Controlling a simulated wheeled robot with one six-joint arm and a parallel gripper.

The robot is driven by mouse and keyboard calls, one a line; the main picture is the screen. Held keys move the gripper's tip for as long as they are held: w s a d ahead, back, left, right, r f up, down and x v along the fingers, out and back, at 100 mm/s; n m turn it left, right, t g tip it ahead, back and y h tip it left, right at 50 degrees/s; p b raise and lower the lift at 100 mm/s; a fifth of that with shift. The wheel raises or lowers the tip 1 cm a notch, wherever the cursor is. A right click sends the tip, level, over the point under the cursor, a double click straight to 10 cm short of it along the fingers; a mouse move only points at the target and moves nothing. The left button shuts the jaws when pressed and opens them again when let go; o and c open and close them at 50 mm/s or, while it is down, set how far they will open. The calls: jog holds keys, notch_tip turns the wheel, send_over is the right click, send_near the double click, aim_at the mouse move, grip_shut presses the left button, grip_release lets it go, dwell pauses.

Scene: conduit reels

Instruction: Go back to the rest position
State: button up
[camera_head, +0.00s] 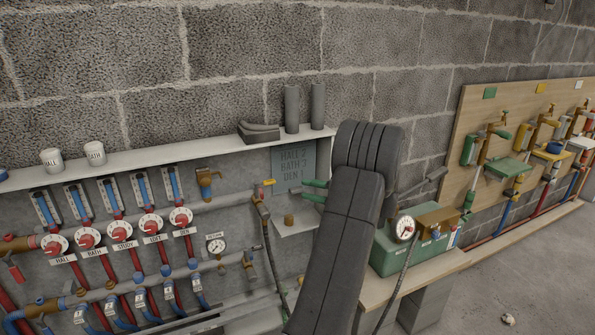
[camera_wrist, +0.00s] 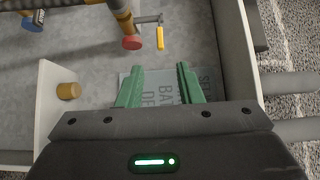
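My gripper (camera_head: 314,190) reaches left from my dark arm, in front of the grey wall panel. Its two green fingers stand apart with nothing between them; the wrist view shows the same open gap (camera_wrist: 160,86). Beyond the fingertips is a grey placard (camera_head: 294,162), lettered HALL 2, BATH 3, DEN; it also shows behind the fingers in the wrist view (camera_wrist: 159,80). A valve with a yellow handle (camera_head: 266,182) is just left of the fingers. My arm hides part of the panel and bench.
A shelf (camera_head: 180,156) above the panel holds two white cups and two dark cylinders. Below the fingers, a small ledge (camera_head: 298,226) bears a brass plug. A green box with a gauge (camera_head: 404,228) stands on the bench right of my arm. Floor shows at right.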

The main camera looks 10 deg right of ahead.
aim_at(273, 183)
jog(key=x, duration=1.3)
jog(key=shift+w+a+p, duration=0.15)
jog(key=shift+a+p, duration=0.05)
jog(key=shift+p, duration=0.1)
jog(key=shift+d, duration=0.1)
